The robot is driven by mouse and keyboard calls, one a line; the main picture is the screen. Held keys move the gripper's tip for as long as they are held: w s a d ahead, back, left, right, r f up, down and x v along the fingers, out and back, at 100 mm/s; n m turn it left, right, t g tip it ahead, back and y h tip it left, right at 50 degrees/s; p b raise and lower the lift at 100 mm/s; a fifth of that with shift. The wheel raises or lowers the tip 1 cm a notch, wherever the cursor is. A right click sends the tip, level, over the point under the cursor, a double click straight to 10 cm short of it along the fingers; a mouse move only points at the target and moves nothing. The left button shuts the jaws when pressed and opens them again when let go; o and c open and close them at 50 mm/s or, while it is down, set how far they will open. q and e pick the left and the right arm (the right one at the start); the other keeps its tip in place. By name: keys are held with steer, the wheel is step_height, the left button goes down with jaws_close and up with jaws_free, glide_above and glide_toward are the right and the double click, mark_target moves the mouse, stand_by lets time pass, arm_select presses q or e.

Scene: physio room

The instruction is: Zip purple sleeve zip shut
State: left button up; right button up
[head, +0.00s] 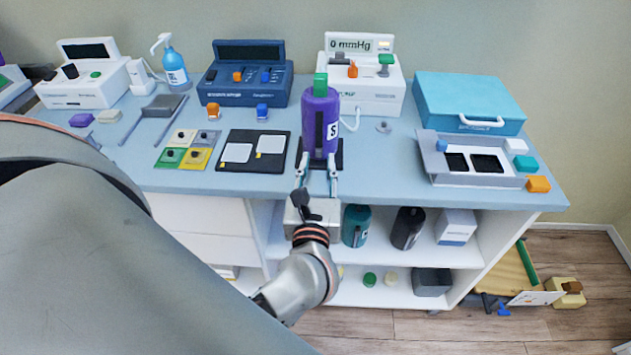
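The purple sleeve (331,108) stands upright on a dark base (339,147) near the front edge of the bench. It has a white label marked S and a dark vertical strip, which looks like the zip, low on its front. A green piece (320,84) is at its top. I cannot tell how far the zip is closed. My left gripper (318,163) is just in front of the sleeve's foot, with its two fingers spread apart. I see nothing held between them, and cannot tell whether they touch the base. My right gripper is not in view.
A white pressure unit (375,92) stands close behind the sleeve. A black mat with white cards (253,165) lies to its left, and a grey tray (462,180) to its right. A blue case (470,98) stands behind the tray. Shelves with bottles are below the bench.

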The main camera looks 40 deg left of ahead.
arm_select(q)
steer(key=v, duration=1)
steer(key=shift+s+d+f, duration=0.1)
steer(key=w+d+r+m+t+h, duration=0.2)
steer(key=d+m+t+h, duration=0.35)
steer(key=m, duration=1.05)
steer(key=d+f+m+g+h, duration=0.1)
steer(key=d+f+m+h, duration=0.5)
steer(key=m, duration=0.7)
steer(key=s+a+f+m+g, duration=0.2)
steer(key=f+m+g, duration=0.1)
steer(key=f+m, duration=0.3)
steer(key=s+a+f+m+g+p, duration=0.1)
steer(key=f+m, duration=0.4)
steer(key=f, duration=0.5)
steer(key=s+a+f+m+g, duration=0.4)
steer(key=f+m+g, duration=0.1)
steer(key=f, duration=0.4)
steer(key=shift+m, duration=0.8)
